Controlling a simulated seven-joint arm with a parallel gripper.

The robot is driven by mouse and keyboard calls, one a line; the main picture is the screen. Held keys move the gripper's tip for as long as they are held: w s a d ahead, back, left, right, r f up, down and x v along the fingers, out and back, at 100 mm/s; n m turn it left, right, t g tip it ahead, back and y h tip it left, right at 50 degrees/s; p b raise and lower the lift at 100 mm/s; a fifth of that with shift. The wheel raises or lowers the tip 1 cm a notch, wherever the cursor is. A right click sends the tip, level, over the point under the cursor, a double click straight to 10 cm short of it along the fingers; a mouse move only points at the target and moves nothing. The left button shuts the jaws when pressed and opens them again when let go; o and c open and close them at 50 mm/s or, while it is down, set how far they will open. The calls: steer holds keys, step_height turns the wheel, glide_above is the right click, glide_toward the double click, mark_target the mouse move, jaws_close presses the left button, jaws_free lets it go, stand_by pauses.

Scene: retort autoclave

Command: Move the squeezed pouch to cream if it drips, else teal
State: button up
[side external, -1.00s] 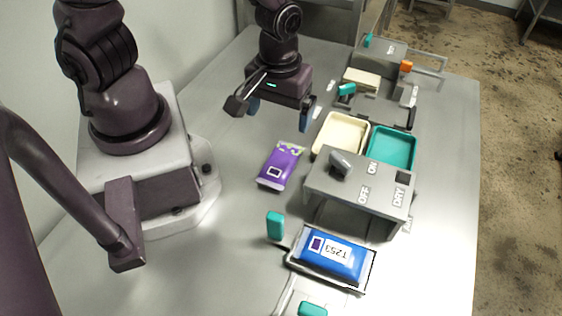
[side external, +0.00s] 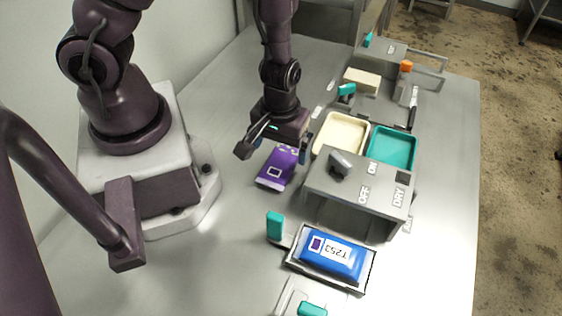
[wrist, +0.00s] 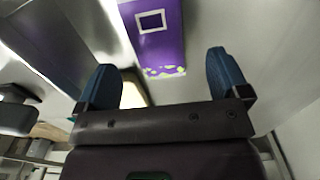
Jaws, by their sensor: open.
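A purple pouch (side external: 276,171) with a white square outline and a yellow-green patterned end lies flat on the table. In the wrist view the pouch (wrist: 157,38) shows ahead, between the lines of my two blue fingertips. My gripper (side external: 280,150) is open and empty, low over the patterned end of the pouch; it also shows in the wrist view (wrist: 164,82). A blue pouch (side external: 332,255) marked T253 lies in a metal tray (side external: 300,267) at the front. The cream bin (side external: 343,131) and the teal bin (side external: 391,147) stand side by side, with no contents visible.
A grey housing (side external: 360,184) with a knob and OFF, ON and DRY labels stands between the bins and the blue pouch. A teal handle (side external: 275,226) stands upright left of the tray. More fixtures line the back right. The table's left front is clear.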

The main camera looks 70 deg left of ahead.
mark_target(281, 160)
steer(key=shift+d+f, duration=0.1)
steer(key=shift+f, duration=1.9)
steer(key=c, duration=1.1)
